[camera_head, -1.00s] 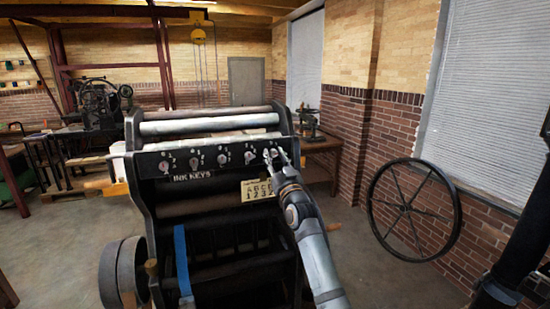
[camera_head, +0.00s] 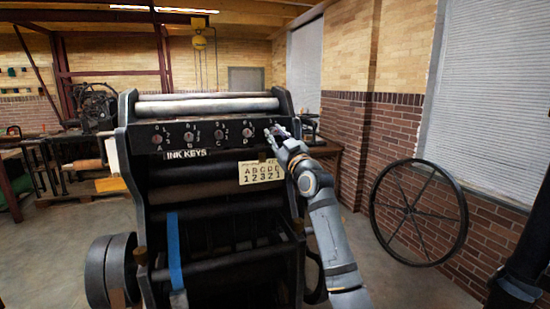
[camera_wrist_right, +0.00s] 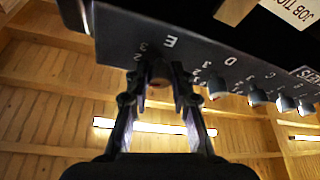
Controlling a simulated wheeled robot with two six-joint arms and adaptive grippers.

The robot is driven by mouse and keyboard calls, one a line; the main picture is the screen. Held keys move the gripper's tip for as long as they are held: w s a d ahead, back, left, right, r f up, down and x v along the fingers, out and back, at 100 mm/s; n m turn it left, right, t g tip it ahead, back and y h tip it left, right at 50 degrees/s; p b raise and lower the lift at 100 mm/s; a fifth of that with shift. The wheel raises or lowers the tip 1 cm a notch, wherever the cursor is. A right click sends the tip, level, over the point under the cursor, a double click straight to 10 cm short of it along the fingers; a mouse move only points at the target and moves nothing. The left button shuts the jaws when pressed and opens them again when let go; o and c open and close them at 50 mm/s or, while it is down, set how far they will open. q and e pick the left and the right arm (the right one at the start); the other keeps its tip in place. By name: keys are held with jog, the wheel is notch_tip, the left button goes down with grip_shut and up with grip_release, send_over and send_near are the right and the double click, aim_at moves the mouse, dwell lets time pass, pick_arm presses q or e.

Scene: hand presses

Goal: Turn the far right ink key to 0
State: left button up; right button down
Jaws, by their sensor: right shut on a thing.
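The black press has an ink key panel (camera_head: 205,135) with a row of small round knobs, with letters A to D readable below them. The far right ink key (camera_wrist_right: 158,88), beside the letter E, shows in the right wrist view between the fingers. My right gripper (camera_head: 275,134) is shut on this key at the panel's right end. It also shows in the right wrist view (camera_wrist_right: 158,72), where the picture is upside down. The fingers hide much of the knob, and its pointer cannot be read. My left gripper is not in view.
A card (camera_head: 261,172) on the press reads A B C D E over 1 2 3 2 1. Rollers (camera_head: 205,105) lie above the panel. A spoked wheel (camera_head: 418,212) leans by the brick wall at the right. Open floor lies between press and wheel.

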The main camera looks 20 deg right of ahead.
jog(key=n+g+y+b, duration=0.1)
jog(key=n, duration=0.2)
jog(key=n+g+y+b, duration=0.1)
jog(key=n+y+b, duration=0.1)
jog(key=n, duration=0.2)
jog(key=shift+d+n, duration=0.2)
jog(key=shift+n, duration=0.1)
jog(key=n+g, duration=0.1)
jog(key=n, duration=0.2)
jog(key=shift+r+y, duration=0.2)
jog(key=shift+y, duration=0.2)
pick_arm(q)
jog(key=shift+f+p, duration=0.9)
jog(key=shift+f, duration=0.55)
pick_arm(e)
jog(key=shift+r+n+g, duration=0.1)
jog(key=shift+n+g, duration=0.7)
jog(key=shift+n, duration=1.3)
jog(key=c, duration=1.1)
grip_release()
jog(key=shift+c, duration=0.2)
jog(key=shift+d, duration=0.1)
